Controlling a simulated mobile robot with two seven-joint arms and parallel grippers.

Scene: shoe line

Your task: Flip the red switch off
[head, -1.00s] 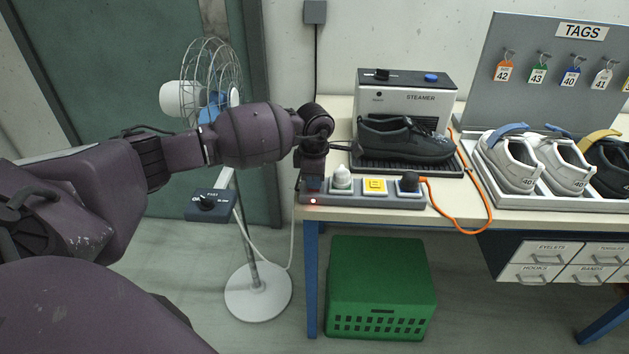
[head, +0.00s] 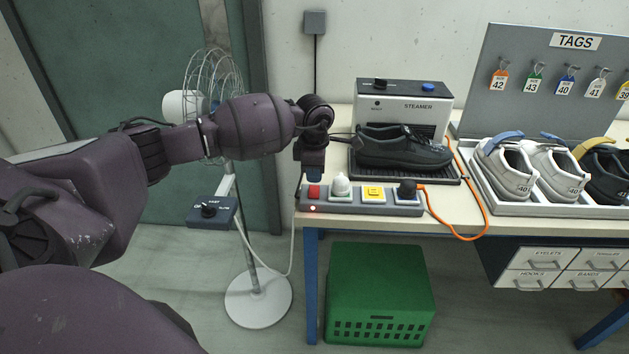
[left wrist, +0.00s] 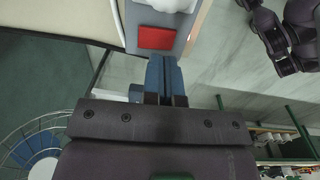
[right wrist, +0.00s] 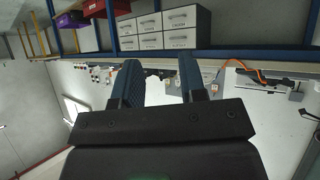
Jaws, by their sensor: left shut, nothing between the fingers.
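The red switch (head: 314,191) is at the left end of a grey power strip (head: 330,208) on the bench's front edge. A small red light (head: 313,208) glows on the strip's front face below it. Which way the switch is tipped is too small to tell. My left gripper (head: 314,176) is shut and empty, pointing down just above and behind the switch. In the left wrist view the red switch (left wrist: 156,38) lies just beyond the closed fingertips (left wrist: 163,60), with a small gap in the picture. My right gripper (right wrist: 161,72) is open and empty, away from the strip.
A steamer (head: 420,104) with a dark shoe (head: 402,149) stands behind. A fan control box (head: 212,209) is left of the bench.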

